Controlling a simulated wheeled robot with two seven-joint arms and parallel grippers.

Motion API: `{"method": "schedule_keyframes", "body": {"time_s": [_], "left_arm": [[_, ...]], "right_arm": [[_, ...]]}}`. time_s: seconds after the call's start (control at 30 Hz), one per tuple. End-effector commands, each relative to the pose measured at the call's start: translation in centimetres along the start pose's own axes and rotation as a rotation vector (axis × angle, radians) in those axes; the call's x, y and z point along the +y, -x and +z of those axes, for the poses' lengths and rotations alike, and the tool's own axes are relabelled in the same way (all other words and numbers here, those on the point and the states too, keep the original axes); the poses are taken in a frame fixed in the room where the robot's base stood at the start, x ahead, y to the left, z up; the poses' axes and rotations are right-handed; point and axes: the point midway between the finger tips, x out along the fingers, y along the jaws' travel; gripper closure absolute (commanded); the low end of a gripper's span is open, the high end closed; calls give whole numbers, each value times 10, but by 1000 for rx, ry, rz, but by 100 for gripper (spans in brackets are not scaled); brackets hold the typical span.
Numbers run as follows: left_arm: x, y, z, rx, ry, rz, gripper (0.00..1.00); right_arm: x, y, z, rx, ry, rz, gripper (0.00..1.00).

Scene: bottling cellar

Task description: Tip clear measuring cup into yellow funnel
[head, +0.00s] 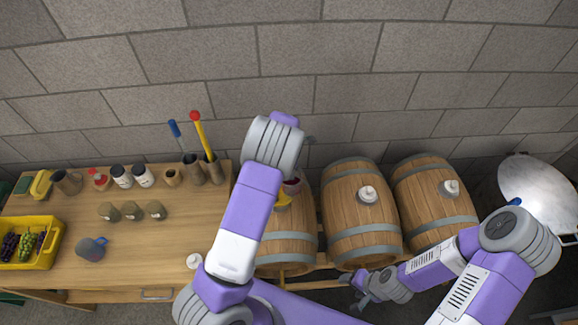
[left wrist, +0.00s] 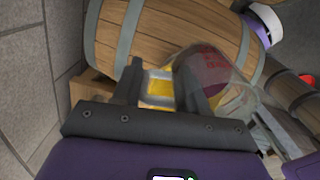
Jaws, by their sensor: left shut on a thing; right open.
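The clear measuring cup (left wrist: 222,88) shows in the left wrist view with dark red liquid in it. My left gripper (left wrist: 160,82) is shut on it, the cup lying along the right finger. In the head view the cup (head: 292,187) is mostly hidden behind my left arm. The yellow funnel (head: 283,200) is just below it, on the leftmost barrel (head: 287,240). Yellow of the funnel (left wrist: 160,88) also shows between my left fingers. I cannot tell whether liquid is flowing. My right gripper (head: 362,290) is open and empty, low in front of the middle barrel.
Two more barrels, the middle (head: 360,220) and the right one (head: 432,200), carry pale bungs. The wooden table (head: 140,270) at left holds a yellow crate (head: 45,258) of grapes, a blue-grey jug (head: 91,248), several jars and a loose white bung (head: 194,261). A stone wall stands behind.

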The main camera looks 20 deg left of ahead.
Motion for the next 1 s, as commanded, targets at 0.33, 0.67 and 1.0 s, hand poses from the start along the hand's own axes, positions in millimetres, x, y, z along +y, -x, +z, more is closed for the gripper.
{"method": "schedule_keyframes", "body": {"time_s": [0.33, 0.67, 1.0], "left_arm": [[0, -12, 2, -161, 10, -1, 97], [0, -22, 4, -319, 17, -1, 97], [0, -24, 7, -525, 25, -1, 97]], "right_arm": [[0, 0, 0, 0, 0, 0, 36], [0, 1, 0, 0, 0, 0, 36], [-1, 2, 0, 0, 0, 0, 36]]}}
